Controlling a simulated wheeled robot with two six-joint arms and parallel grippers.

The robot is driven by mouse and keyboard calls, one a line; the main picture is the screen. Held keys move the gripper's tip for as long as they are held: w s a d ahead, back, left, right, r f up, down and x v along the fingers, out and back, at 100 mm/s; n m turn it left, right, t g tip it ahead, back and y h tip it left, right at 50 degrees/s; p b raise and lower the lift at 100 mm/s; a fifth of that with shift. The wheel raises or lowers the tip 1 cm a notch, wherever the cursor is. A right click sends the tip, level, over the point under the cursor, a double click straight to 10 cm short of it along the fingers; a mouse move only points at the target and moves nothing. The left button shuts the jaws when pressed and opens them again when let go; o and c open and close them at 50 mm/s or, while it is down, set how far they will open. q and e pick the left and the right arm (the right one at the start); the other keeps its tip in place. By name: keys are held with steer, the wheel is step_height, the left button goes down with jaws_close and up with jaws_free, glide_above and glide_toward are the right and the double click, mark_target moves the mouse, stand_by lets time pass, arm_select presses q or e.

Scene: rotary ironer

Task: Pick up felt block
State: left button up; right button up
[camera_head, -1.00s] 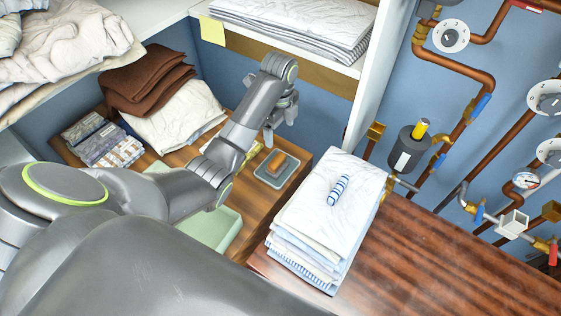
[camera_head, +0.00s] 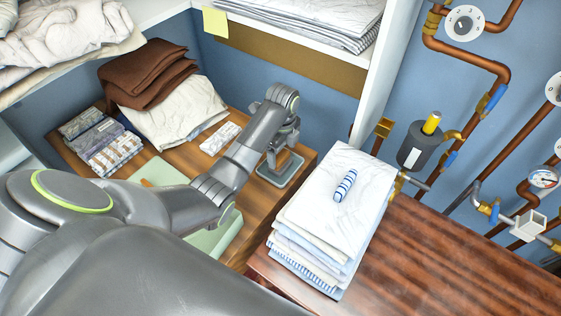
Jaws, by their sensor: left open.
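A small grey tray (camera_head: 293,172) lies on the wooden surface near its right end. The brown-orange block seen on this tray earlier is hidden now behind my left gripper. My left gripper (camera_head: 274,163) points down right over the tray, with its jaws open. I cannot tell whether the fingers are around the block or touch it. My right gripper is out of view.
A stack of folded white cloths (camera_head: 320,215) with a blue-striped roll (camera_head: 345,185) on top stands right of the tray. A white patterned packet (camera_head: 220,138), brown folded cloths (camera_head: 150,72) and a green tray (camera_head: 215,238) lie left. A shelf (camera_head: 372,75) stands behind.

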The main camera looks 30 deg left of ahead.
mark_target(281, 156)
arm_select(q)
steer(key=f, duration=0.3)
steer(key=shift+s+a+f+p, duration=0.2)
steer(key=shift+f+p, duration=0.05)
steer(key=shift+p, duration=0.1)
steer(key=shift+f, duration=0.6)
steer(key=shift+c, duration=0.5)
steer(key=c, duration=0.6)
steer(key=shift+c, duration=0.4)
steer(key=shift+r, duration=0.15)
step_height(281, 156, up, 10)
steer(key=shift+f+b, duration=0.1)
steer(key=shift+b, duration=0.4)
